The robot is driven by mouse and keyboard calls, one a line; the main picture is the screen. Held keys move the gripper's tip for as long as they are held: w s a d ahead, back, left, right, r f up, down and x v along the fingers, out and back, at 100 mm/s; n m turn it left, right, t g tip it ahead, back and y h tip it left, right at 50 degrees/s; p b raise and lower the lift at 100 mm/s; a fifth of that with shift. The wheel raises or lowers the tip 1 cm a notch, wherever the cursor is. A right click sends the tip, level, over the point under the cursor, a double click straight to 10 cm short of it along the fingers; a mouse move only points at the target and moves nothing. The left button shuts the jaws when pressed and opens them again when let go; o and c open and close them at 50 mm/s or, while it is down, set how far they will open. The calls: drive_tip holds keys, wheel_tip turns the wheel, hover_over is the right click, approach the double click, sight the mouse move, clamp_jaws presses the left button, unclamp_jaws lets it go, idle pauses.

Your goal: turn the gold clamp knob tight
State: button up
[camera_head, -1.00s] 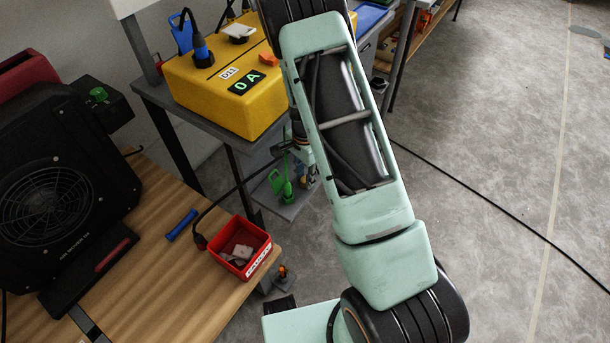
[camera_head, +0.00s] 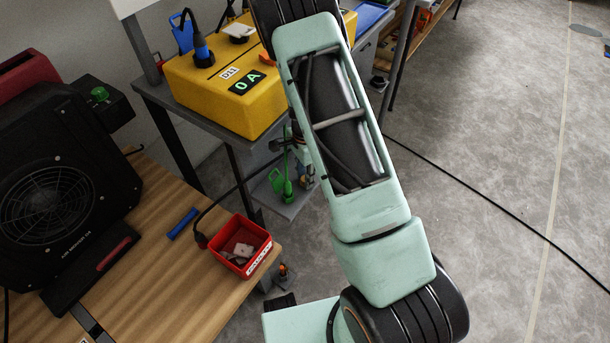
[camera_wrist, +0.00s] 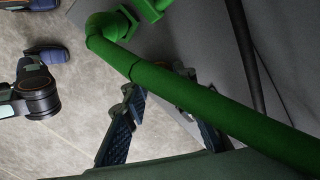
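I cannot clearly make out the gold clamp knob in either view. In the wrist view, a thick green pipe (camera_wrist: 190,92) with an elbow crosses diagonally and hides part of one finger. My gripper (camera_wrist: 160,82) shows there with two dark blue ribbed pads apart, and I see nothing held between them. In the head view, my gripper (camera_head: 300,146) is small and partly hidden by my arm, close to a green upright part (camera_head: 286,178) on the grey lower shelf. Small metal and yellowish parts beside it are too small to identify.
A red bin (camera_head: 258,262) and a blue tube (camera_head: 183,222) lie on the wooden bench beside a black air mover (camera_head: 45,205). A black cable crosses the open floor at right.

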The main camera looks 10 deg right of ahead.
drive_tip(key=shift+o, duration=1.4)
